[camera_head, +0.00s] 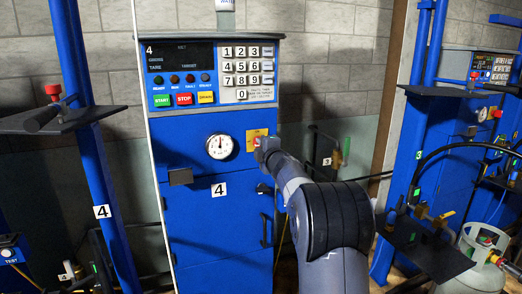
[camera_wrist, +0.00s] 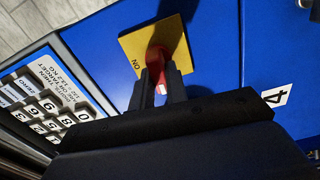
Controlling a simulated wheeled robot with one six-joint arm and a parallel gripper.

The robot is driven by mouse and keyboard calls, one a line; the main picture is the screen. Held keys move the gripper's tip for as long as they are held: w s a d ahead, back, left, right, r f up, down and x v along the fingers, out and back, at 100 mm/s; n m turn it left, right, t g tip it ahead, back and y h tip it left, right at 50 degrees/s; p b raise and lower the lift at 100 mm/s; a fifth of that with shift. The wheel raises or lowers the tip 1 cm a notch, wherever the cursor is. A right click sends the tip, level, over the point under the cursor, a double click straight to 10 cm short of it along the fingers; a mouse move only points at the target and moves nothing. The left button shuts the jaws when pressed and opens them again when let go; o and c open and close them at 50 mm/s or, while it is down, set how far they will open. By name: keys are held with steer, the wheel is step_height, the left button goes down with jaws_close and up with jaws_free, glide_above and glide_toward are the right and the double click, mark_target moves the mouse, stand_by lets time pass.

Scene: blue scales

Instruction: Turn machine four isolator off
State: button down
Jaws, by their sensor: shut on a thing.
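Machine four (camera_head: 215,240) is a blue cabinet marked 4. Its isolator is a red handle (camera_wrist: 157,62) on a yellow plate (camera_wrist: 135,45), high on the blue front. The word ON is printed on the plate near the handle. The plate also shows in the head view (camera_head: 257,133), partly hidden by my arm. My gripper (camera_wrist: 160,86) is shut on the red handle, with its dark fingers on either side. In the head view my gripper (camera_head: 264,150) hides most of the handle.
A round gauge (camera_head: 219,146) sits left of the isolator. Above is a panel with a keypad (camera_head: 248,72) and green, red and yellow buttons (camera_head: 184,99). A second blue machine (camera_head: 447,165) and a gas cylinder (camera_head: 480,262) stand at right. A blue post with a shelf (camera_head: 62,120) stands at left.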

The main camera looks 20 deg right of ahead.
steer(key=shift+n, duration=0.4)
steer(key=c, duration=1.4)
jaws_free()
steer(key=s+b, duration=0.2)
steer(key=s, duration=0.8)
steer(key=shift+s+b, duration=0.35)
steer(key=shift+s, duration=0.05)
steer(key=w+p, duration=0.2)
steer(key=w, duration=0.9)
steer(key=shift+p, duration=0.3)
steer(key=shift+s, duration=0.15)
